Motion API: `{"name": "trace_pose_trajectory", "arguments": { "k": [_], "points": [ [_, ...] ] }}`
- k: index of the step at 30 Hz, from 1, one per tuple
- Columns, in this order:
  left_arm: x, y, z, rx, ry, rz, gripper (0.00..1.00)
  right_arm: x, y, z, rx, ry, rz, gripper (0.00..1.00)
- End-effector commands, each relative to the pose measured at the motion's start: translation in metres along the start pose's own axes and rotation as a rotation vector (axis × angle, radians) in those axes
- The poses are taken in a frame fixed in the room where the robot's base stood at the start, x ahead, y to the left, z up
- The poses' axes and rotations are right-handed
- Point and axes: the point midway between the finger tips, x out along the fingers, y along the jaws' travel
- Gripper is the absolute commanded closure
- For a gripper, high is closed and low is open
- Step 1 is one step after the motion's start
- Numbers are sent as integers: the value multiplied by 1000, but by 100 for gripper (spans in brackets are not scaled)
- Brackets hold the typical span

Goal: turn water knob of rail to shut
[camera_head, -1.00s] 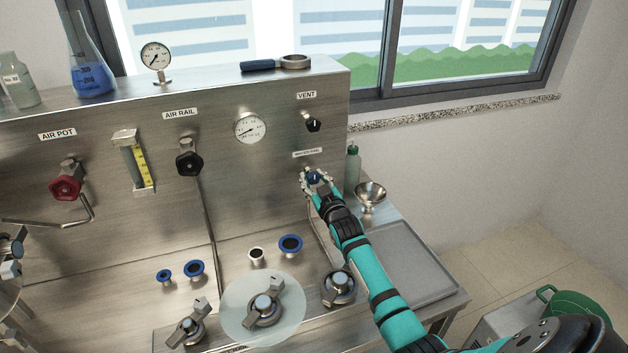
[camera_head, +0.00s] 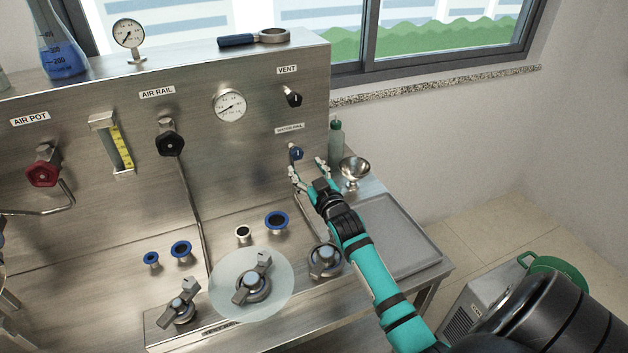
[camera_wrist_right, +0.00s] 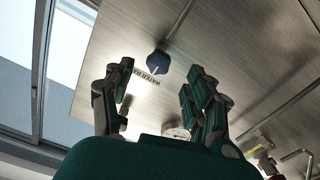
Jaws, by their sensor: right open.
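The water rail knob (camera_head: 296,153) is small and blue, mounted on the steel panel under a label strip. It also shows in the right wrist view as a dark blue knob (camera_wrist_right: 157,62) with a pale mark, beside the "WATER RAIL" label (camera_wrist_right: 146,76). My right gripper (camera_head: 308,166) is open, its two fingers spread just below and in front of the knob. In the right wrist view the fingers (camera_wrist_right: 158,80) stand apart with the knob beyond them, between their lines; nothing is gripped. My left gripper is not in view.
The black vent knob (camera_head: 292,97) sits above. A green bottle (camera_head: 335,140) and metal funnel (camera_head: 354,169) stand close to the right of my gripper. A grey tray (camera_head: 400,235) lies on the bench. Clamped valves (camera_head: 253,286) line the front.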

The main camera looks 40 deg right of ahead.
Motion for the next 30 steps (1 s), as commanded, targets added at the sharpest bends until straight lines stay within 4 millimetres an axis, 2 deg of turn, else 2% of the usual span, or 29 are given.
{"name": "trace_pose_trajectory", "arguments": {
  "k": [3, 9, 30],
  "points": [
    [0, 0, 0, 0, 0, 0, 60, -24, 0, 1, 0, -2, -1, 44],
    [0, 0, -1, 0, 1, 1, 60, -46, 0, 1, 0, -2, 0, 44],
    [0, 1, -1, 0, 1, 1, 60, -49, 0, 0, 0, -1, 0, 44]
  ]
}}
